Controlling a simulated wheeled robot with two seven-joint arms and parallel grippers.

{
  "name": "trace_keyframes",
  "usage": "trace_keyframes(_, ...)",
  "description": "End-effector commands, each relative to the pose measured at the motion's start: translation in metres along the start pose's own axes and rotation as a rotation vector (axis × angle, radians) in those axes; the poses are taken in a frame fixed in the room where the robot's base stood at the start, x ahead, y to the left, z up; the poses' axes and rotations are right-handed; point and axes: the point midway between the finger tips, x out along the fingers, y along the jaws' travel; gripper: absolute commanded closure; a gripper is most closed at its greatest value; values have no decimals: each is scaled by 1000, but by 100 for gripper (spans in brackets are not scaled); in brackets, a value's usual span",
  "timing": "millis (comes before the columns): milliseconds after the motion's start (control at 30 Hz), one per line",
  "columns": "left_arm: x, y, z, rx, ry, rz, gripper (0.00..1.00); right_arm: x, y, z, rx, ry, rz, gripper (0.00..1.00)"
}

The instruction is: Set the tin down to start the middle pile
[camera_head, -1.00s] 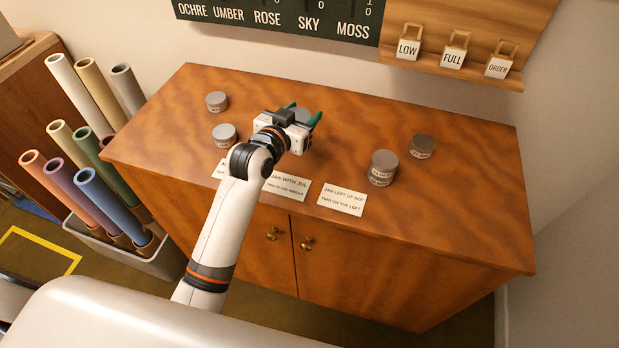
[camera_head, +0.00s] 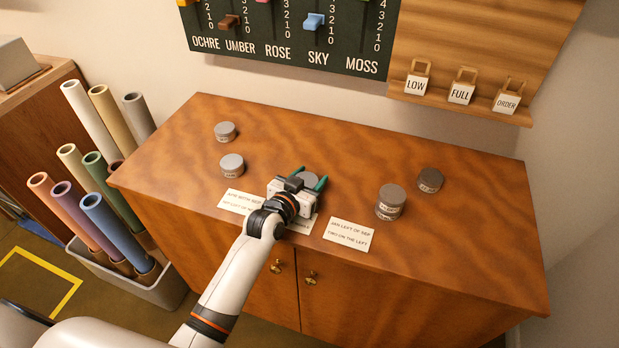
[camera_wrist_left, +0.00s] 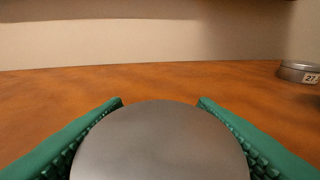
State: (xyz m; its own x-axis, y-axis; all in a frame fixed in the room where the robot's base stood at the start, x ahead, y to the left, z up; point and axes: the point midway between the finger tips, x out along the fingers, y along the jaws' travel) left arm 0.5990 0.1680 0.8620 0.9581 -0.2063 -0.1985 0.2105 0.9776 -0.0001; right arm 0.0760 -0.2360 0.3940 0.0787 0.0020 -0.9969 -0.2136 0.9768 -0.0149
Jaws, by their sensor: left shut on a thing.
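My left gripper (camera_head: 310,178) is shut on a grey tin (camera_head: 307,179), with a green finger on either side of it. In the left wrist view the tin's round grey lid (camera_wrist_left: 160,145) fills the space between the fingers. The held tin is over the middle of the cabinet top, behind the middle card; I cannot tell whether its base touches the wood. To the left stand a rear tin (camera_head: 225,130) and a nearer tin (camera_head: 232,164), apart. To the right, what looks like two stacked tins (camera_head: 391,201) stands near a single tin (camera_head: 430,180). My right gripper is out of view.
Along the front edge of the cabinet top (camera_head: 470,245) lie a left card (camera_head: 238,202), a middle card (camera_head: 301,224) partly covered by my arm, and a right card (camera_head: 349,236). Bare wood lies behind the gripper. The left wrist view shows one tin (camera_wrist_left: 300,72) at right.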

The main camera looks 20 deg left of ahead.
Motion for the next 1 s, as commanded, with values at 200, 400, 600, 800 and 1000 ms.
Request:
trace_keyframes(200,1,0,-2,0,0,0,36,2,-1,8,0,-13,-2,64)
trace_keyframes(400,1,0,-2,0,0,0,26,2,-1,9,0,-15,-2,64)
trace_keyframes(600,0,0,2,-1,-1,0,26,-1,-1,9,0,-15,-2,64)
trace_keyframes(800,-29,0,-1,0,1,1,26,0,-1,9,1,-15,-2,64)
trace_keyframes(1000,-74,0,-1,2,2,1,26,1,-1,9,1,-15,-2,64)
